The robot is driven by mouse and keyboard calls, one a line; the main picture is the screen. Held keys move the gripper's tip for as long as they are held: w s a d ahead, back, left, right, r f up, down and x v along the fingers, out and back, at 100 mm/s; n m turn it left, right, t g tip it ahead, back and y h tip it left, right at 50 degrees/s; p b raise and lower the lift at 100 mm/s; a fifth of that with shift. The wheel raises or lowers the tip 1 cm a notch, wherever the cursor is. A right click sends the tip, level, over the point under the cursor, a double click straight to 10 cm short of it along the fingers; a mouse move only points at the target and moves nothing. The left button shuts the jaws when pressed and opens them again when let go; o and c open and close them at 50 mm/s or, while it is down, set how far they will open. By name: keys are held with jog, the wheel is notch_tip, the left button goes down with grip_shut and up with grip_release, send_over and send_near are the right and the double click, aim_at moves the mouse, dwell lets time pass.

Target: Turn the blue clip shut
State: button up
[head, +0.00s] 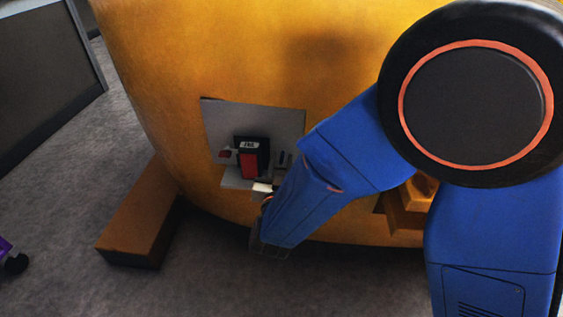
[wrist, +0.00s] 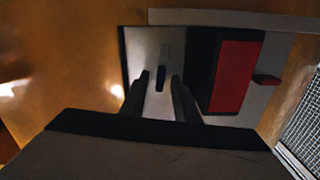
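The blue clip (wrist: 160,78) shows in the wrist view as a small dark blue piece on a pale grey plate (wrist: 140,50), in line with a narrow upright slot. My gripper (wrist: 160,77) is open, with its two dark fingers pointing at the plate. The clip appears in the gap between the fingertips, with space on both sides; whether the fingers reach its depth I cannot tell. In the head view the plate (head: 215,115) is on the yellow casting, and my arm hides most of the gripper. The clip cannot be made out clearly there.
A black and red box (head: 250,165) is on the plate, close beside the fingers in the wrist view (wrist: 235,70). A small red piece (head: 224,154) is beside it. The large yellow casting (head: 160,70) curves around. A brown block (head: 140,220) lies on the grey floor.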

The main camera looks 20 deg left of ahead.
grip_shut()
jog(key=shift+m, duration=0.5)
jog(key=m, duration=0.7)
jog(key=shift+d, duration=0.15)
jog(key=m, duration=0.4)
jog(key=shift+f+m, duration=0.15)
jog(key=shift+m, duration=2.05)
jog(key=shift+f, duration=0.1)
